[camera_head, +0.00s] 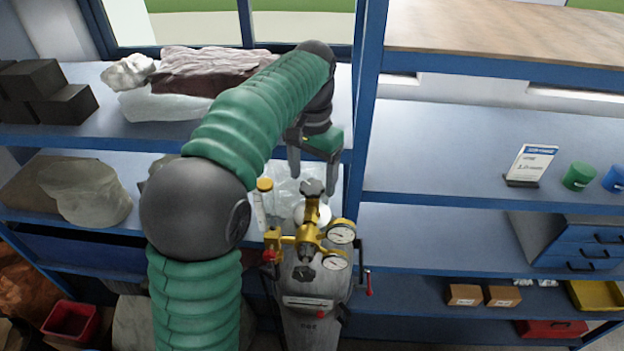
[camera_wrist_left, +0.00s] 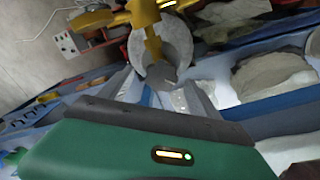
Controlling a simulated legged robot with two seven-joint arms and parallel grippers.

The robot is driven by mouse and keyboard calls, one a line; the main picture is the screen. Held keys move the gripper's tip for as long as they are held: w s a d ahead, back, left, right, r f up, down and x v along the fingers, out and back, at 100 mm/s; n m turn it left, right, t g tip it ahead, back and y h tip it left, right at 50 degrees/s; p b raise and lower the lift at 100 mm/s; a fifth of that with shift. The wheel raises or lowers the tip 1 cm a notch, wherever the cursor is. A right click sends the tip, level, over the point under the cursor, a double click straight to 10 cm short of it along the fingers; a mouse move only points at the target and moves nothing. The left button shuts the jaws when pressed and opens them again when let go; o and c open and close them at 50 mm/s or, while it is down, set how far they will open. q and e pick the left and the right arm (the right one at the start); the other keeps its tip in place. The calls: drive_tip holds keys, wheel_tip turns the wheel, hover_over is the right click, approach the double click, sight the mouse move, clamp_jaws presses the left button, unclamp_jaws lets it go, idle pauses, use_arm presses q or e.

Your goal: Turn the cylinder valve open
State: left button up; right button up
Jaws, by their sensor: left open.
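A grey gas cylinder (camera_head: 312,318) stands upright in front of the blue shelves. On it sits a yellow brass regulator (camera_head: 308,235) with two round gauges. A dark grey lobed knob (camera_head: 312,188) tops its yellow stem; a similar dark handle (camera_head: 304,272) is lower, at the cylinder's neck. My left gripper (camera_head: 314,181) is open, its fingers pointing down at the upper knob. In the left wrist view, a grey knob (camera_wrist_left: 161,74) on a yellow stem shows between and just beyond the fingertips (camera_wrist_left: 160,84). Contact cannot be told. My right gripper is not seen.
A blue shelf post (camera_head: 362,130) rises right behind the gripper. A yellow-capped tube (camera_head: 264,200) stands left of the regulator, and a red-tipped lever (camera_head: 368,284) hangs at its right. Wrapped bundles (camera_head: 205,75) lie on the upper left shelf. The right middle shelf (camera_head: 440,160) is largely clear.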

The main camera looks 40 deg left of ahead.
use_arm(q)
drive_tip(key=shift+w+f, duration=0.25)
drive_tip(key=shift+f, duration=0.65)
drive_tip(key=shift+s+a, duration=0.15)
drive_tip(key=shift+a, duration=0.05)
drive_tip(key=shift+c, duration=0.3)
drive_tip(key=shift+s+a, duration=0.15)
drive_tip(key=c, duration=0.5)
drive_tip(key=shift+d, duration=0.3)
drive_tip(key=c, duration=0.8)
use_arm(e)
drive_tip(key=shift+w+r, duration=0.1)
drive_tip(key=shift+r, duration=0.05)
use_arm(q)
drive_tip(key=shift+a+r, duration=0.1)
drive_tip(key=shift+a, duration=0.05)
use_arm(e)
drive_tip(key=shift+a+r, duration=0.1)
